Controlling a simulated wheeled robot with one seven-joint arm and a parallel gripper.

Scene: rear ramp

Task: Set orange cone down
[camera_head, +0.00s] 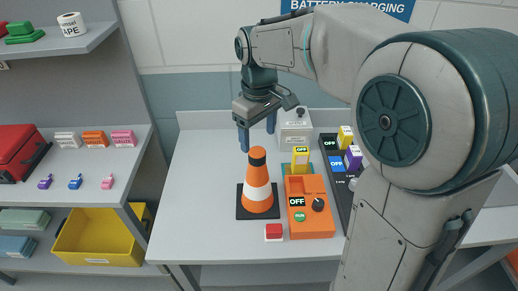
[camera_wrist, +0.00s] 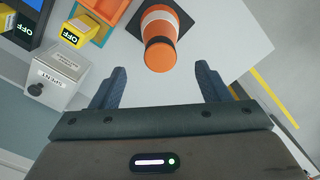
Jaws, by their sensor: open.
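In the wrist view my gripper (camera_wrist: 158,88) is open, with nothing between the fingers.
The orange control box (camera_head: 311,208) stands right of the cone, and a red-and-white block (camera_head: 274,232) lies in front. A grey SPENT box (camera_head: 295,128) and a dark tray (camera_head: 336,170) of OFF-labelled blocks are behind and right. Shelves at left hold a yellow bin (camera_head: 95,240). The table's left side is clear.

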